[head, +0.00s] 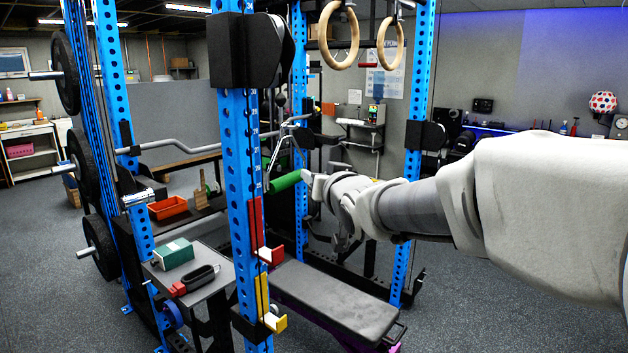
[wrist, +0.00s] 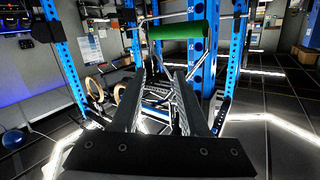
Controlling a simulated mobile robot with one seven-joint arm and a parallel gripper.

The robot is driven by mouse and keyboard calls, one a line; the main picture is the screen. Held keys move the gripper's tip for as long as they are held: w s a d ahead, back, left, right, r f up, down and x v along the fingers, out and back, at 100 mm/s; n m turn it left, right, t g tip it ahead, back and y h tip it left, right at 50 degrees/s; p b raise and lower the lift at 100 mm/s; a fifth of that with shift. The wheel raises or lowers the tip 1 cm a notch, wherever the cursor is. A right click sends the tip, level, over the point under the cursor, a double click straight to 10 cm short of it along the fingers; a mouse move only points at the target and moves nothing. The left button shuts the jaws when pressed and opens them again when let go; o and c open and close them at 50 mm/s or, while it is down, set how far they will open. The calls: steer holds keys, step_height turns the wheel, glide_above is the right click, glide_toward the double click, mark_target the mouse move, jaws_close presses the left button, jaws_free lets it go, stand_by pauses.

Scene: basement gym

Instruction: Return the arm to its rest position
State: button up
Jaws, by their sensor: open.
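My arm reaches in from the right of the head view toward the blue power rack. My gripper (head: 314,186) is near the rack's middle, beside a green foam-like handle (head: 286,181) on a silver metal frame. In the wrist view my gripper (wrist: 161,72) shows two dark fingers, spread apart with nothing between them. The green handle also shows there (wrist: 178,32), past the fingertips. I cannot tell from these views how wide the gap to it is.
The blue rack upright (head: 240,180) stands left of my gripper. A padded bench (head: 335,303) is below. Wooden rings (head: 338,35) hang above. A side table (head: 205,290) carries a green box (head: 173,254) and a red-and-black item (head: 194,281). Floor at lower right is clear.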

steer(key=s+d+f+m+g+h, duration=0.1)
steer(key=s+d+f+g+h, duration=0.4)
steer(key=s+d, duration=0.7)
steer(key=s+d+f+g, duration=0.1)
steer(key=s+f, duration=0.4)
steer(key=s, duration=0.5)
steer(key=s+d+f+g, duration=0.1)
steer(key=s+f+g, duration=0.3)
steer(key=s, duration=0.7)
steer(key=shift+f, duration=0.35)
